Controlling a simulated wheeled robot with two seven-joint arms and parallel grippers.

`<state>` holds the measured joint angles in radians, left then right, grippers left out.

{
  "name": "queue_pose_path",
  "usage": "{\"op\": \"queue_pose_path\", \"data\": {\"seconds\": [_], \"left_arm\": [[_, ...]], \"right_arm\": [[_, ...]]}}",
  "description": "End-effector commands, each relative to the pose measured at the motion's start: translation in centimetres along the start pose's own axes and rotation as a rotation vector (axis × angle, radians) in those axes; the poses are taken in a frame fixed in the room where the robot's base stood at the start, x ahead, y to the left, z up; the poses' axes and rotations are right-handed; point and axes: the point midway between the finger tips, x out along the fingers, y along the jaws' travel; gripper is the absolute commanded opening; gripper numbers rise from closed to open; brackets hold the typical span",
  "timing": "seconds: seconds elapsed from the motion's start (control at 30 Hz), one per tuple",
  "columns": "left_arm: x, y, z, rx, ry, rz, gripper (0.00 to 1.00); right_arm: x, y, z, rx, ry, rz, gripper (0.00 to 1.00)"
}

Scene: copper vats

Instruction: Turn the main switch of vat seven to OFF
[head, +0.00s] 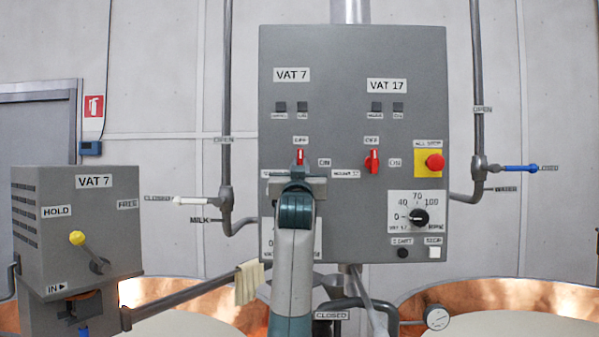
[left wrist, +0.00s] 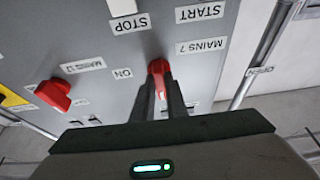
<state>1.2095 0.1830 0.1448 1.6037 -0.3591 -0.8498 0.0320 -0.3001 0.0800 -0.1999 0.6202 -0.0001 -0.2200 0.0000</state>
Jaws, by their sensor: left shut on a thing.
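The vat seven main switch (head: 300,156) is a red handle under the VAT 7 plate (head: 293,75) on the grey panel. It stands about upright, in line with the OFF label above it; the ON label is at its right. My left gripper (head: 298,172) comes up from below and hides the switch's lower part. In the left wrist view, which is upside down, its two dark fingers (left wrist: 161,98) are shut on the red switch (left wrist: 158,72) beside the MAINS 7 label (left wrist: 201,46). My right gripper is not in view.
The red VAT 17 switch (head: 372,161) is close on the right, with a red stop button (head: 434,162) on yellow and a black dial (head: 418,217) beyond. A VAT 7 box (head: 75,215) with a yellow-knobbed lever stands left. Pipes with valve handles flank the panel; copper vats lie below.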

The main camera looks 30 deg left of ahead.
Motion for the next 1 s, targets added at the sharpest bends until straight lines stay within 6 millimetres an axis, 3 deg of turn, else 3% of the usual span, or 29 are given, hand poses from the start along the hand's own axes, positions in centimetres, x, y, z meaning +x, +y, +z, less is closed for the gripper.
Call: {"op": "queue_pose_path", "data": {"seconds": [0.5,0.53,0.6,1.0], "left_arm": [[-0.01,0.09,0.31,-0.029,-0.006,-0.011,0.0],[-0.01,0.09,0.31,-0.029,-0.006,-0.011,0.15],[-0.01,0.08,0.29,-0.028,-0.005,-0.011,0.31],[-0.22,0.03,0.13,-0.028,-0.001,-0.012,0.31]], "right_arm": [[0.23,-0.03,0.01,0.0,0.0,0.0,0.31],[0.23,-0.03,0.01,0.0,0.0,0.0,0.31],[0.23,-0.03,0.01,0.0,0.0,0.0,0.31],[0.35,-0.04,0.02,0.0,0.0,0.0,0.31]]}}
